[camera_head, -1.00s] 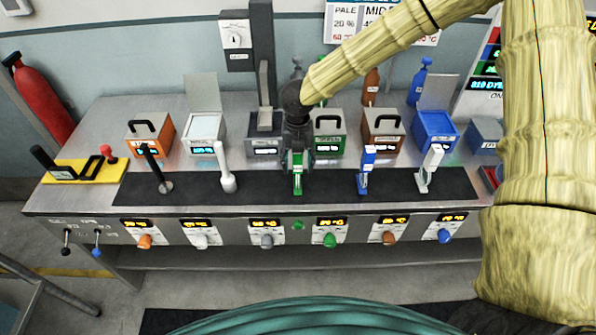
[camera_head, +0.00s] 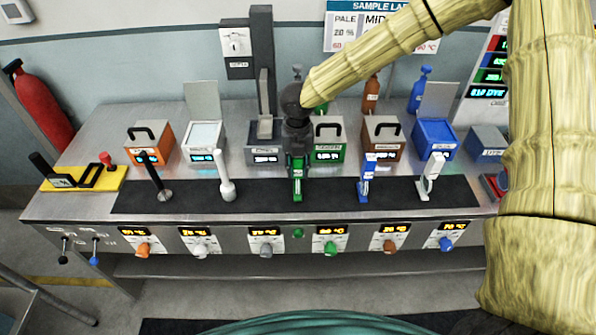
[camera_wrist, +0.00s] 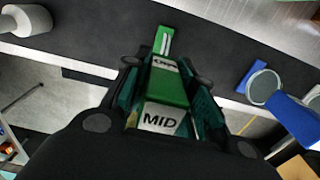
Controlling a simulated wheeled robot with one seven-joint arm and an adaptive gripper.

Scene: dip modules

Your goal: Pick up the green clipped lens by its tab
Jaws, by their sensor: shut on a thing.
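The green clipped lens (camera_head: 297,180) is upright over the black mat (camera_head: 325,199) in the middle of the counter. In the wrist view the green clip (camera_wrist: 168,82) lies between the fingers, with a white label reading "MID". My gripper (camera_head: 297,158) points down from above in the head view and is shut on the green clip. The wrist view shows my gripper (camera_wrist: 165,90) with a finger on each side of it. I cannot tell whether its lower end touches the mat.
A blue clipped lens (camera_head: 366,180) and a white one (camera_head: 430,178) stand to the right on the mat. A white rod (camera_head: 226,178) and a black rod (camera_head: 155,175) stand left. Coloured boxes, including a green one (camera_head: 328,140), line up behind.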

